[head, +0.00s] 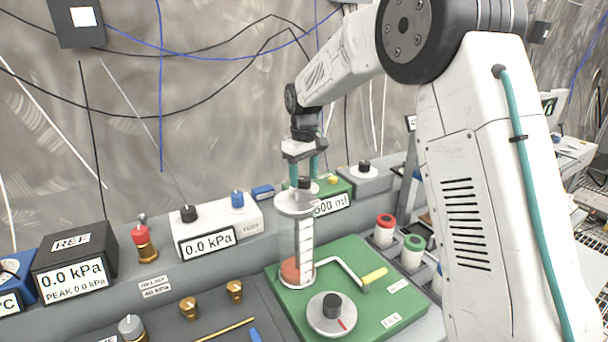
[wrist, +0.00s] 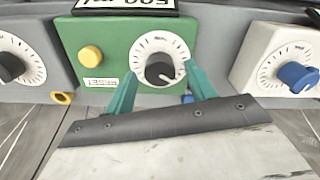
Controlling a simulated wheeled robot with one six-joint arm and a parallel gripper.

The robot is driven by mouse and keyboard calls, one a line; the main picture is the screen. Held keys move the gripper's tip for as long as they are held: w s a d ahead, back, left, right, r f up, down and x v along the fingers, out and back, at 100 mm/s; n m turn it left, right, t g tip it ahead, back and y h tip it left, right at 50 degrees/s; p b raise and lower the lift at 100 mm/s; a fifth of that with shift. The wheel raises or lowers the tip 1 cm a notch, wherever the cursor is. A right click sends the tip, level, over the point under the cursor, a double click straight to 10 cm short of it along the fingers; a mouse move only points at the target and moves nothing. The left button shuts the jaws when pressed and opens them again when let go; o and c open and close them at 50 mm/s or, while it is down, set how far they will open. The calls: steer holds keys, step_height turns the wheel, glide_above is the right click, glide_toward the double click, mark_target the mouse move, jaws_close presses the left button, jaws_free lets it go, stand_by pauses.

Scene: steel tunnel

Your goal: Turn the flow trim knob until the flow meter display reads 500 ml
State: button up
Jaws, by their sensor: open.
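The flow trim knob (wrist: 160,71) is a black knob with a white pointer on a round white dial, on the face of the green flow meter box (wrist: 115,35). The flow meter display (wrist: 125,3) is cut off and upside down in the wrist view. In the head view the display (head: 331,203) appears to read 500 ml, its left part hidden by the glass cylinder top. My gripper (wrist: 158,74) is open, its teal fingers on either side of the knob. I cannot tell whether they touch it. My gripper (head: 305,170) also shows in the head view.
A yellow reset button (wrist: 91,55) sits beside the dial. A grey box with a black knob (wrist: 10,68) and a white box with a blue knob (wrist: 298,75) flank the green box. A glass cylinder (head: 304,245) stands on a green base in front.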

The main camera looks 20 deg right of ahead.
mark_target(304, 178)
step_height(304, 178, up, 7)
steer(key=shift+r, duration=0.35)
stand_by(0.3)
steer(key=shift+s+r, duration=0.15)
steer(key=shift+s, duration=0.05)
steer(key=s+d+r+m, duration=0.1)
steer(key=s+r, duration=0.2)
steer(key=s, duration=0.8)
steer(key=s+d+r+m, duration=0.15)
steer(key=s+r, duration=0.25)
steer(key=s, duration=0.7)
steer(key=s+f+m, duration=0.1)
steer(key=s+f, duration=0.3)
steer(key=s, duration=0.7)
steer(key=s+f+m+t, duration=0.1)
steer(key=s+f, duration=0.3)
steer(key=s, duration=0.6)
steer(key=shift+s+d+m, duration=0.35)
steer(key=shift+s+d, duration=0.05)
steer(key=shift+d, duration=0.05)
